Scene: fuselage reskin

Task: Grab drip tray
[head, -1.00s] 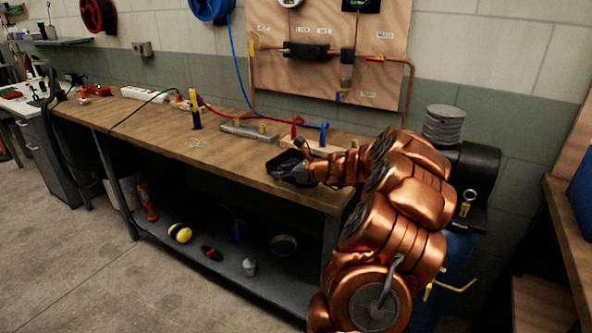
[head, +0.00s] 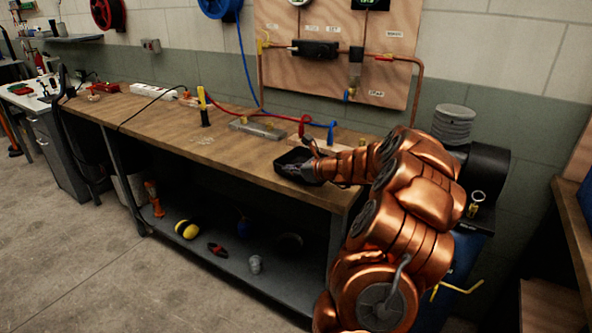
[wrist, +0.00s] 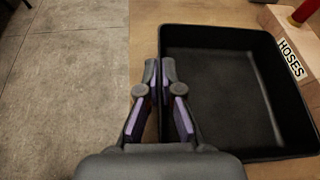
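The drip tray (wrist: 225,85) is a black, shallow, square-cornered tray at the right of the wrist view. In the head view the tray (head: 291,163) is at the near edge of the wooden bench, towards its right end. My gripper (wrist: 160,68) is at the tray's left wall, with one finger on each side of it. The fingertips are nearly together and look closed on that wall. The tray looks level and empty. Whether it rests fully on the bench is hard to tell. In the head view my copper-coloured arm partly hides the gripper.
On the bench (head: 235,150) are a grey metal bar (head: 258,129) and red and blue hoses (head: 303,125). Pipework on a wall panel (head: 335,50) rises behind.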

